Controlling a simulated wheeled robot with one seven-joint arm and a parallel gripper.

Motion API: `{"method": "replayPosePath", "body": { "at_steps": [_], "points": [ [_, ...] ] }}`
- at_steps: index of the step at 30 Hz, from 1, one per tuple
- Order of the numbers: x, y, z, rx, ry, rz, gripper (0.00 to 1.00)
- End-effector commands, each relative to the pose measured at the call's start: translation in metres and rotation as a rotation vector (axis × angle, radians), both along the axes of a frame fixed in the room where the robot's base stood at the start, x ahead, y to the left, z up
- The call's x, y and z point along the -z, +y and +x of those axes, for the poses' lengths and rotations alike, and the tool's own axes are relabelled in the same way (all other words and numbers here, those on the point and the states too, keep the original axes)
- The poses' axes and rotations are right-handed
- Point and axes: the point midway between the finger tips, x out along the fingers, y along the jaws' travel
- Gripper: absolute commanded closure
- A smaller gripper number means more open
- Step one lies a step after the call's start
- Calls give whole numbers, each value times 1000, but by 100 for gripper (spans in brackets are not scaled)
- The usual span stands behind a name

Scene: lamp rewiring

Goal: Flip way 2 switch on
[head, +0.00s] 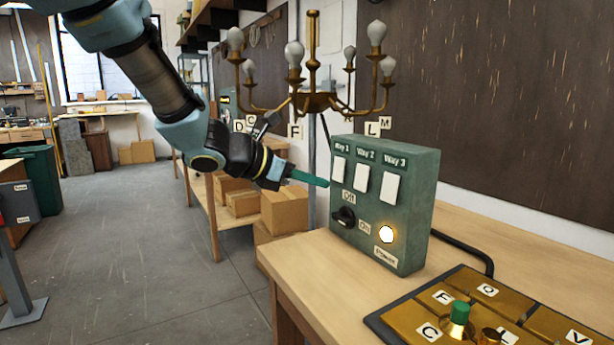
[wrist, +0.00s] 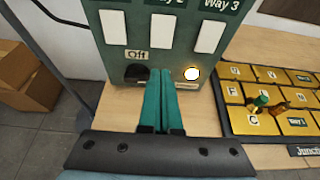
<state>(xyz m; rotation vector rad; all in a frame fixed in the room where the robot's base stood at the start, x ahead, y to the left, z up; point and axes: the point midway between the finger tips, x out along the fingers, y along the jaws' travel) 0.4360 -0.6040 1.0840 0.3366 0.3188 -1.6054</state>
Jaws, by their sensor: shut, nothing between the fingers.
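The green switch box (head: 384,204) stands on the wooden bench and shows three white rocker switches labelled Way 1, Way 2 and Way 3. The Way 2 switch (head: 362,179) is the middle one; it also shows in the wrist view (wrist: 162,32). Below the switches are a black rotary knob (head: 344,217) by the Off and On labels and a lit round lamp (head: 386,234). My gripper (head: 326,184) has its green fingers shut and empty, at the box's left front. In the wrist view its fingers (wrist: 158,75) cover part of the box's lower face.
A brass junction tray (head: 400,325) with lettered tiles, a green peg (head: 460,312) and a brass peg lies at the front right. A brass chandelier (head: 318,100) with bulbs stands behind the box. A black cable runs from the box's right side.

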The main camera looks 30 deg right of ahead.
Motion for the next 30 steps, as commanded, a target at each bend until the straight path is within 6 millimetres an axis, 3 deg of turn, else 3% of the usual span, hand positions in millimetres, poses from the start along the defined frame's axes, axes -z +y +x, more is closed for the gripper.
{"method": "replayPosePath", "body": {
  "at_steps": [7, 12, 18, 30],
  "points": [
    [20, -47, -4, 4, 4, 0, 100],
    [22, -72, -5, 3, 0, 0, 100],
    [24, -84, -6, 1, -1, 0, 100],
    [26, -85, -5, 1, -2, -3, 100]
  ]
}}
